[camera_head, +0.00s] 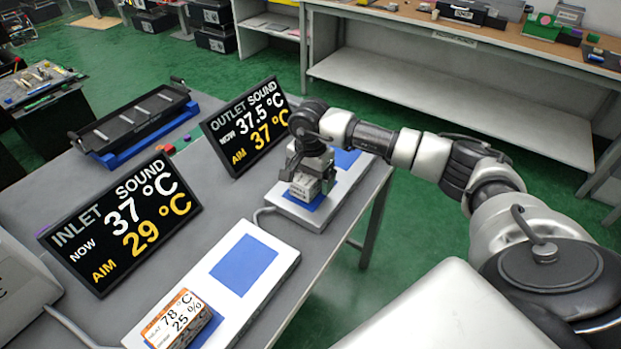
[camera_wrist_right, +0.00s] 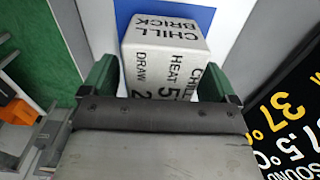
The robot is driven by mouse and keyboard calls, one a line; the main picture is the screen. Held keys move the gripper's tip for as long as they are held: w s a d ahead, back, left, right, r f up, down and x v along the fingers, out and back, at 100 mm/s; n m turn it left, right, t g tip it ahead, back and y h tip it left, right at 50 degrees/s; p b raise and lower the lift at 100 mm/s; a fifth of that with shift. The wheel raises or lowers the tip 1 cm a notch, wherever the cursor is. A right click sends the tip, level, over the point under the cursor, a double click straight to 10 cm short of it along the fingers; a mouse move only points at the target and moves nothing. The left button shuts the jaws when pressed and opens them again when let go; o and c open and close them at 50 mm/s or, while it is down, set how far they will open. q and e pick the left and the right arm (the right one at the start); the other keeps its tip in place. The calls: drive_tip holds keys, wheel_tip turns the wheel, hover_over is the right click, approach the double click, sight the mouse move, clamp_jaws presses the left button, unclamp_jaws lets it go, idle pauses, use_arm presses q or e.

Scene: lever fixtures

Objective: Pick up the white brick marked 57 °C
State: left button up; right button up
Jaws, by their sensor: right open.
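The white brick (camera_head: 307,188) stands on a blue patch of the far white plate (camera_head: 328,208), in front of the outlet sign. It also shows in the right wrist view (camera_wrist_right: 163,48), with CHILL BRICK, HEAT 5 and DRAW 2 readable; the rest of its marking is hidden by the gripper. My right gripper (camera_wrist_right: 158,85) is open, with one green finger on each side of the brick. In the head view my right gripper (camera_head: 310,172) is right over the brick and covers its top. My left gripper is not in view.
An orange and white brick (camera_head: 180,322) marked 78 °C, 25 % sits on the near white plate (camera_head: 281,262), which has a bare blue patch. The inlet sign (camera_head: 122,222) and outlet sign (camera_head: 245,125) stand behind the plates. A blue and black tray (camera_head: 135,122) lies farther back.

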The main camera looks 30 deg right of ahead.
drive_tip(key=shift+f+b, duration=0.25)
drive_tip(key=shift+b, duration=0.1)
idle(0.5)
drive_tip(key=c, duration=1.3)
drive_tip(key=shift+o, duration=0.2)
drive_tip(key=shift+r, duration=0.1)
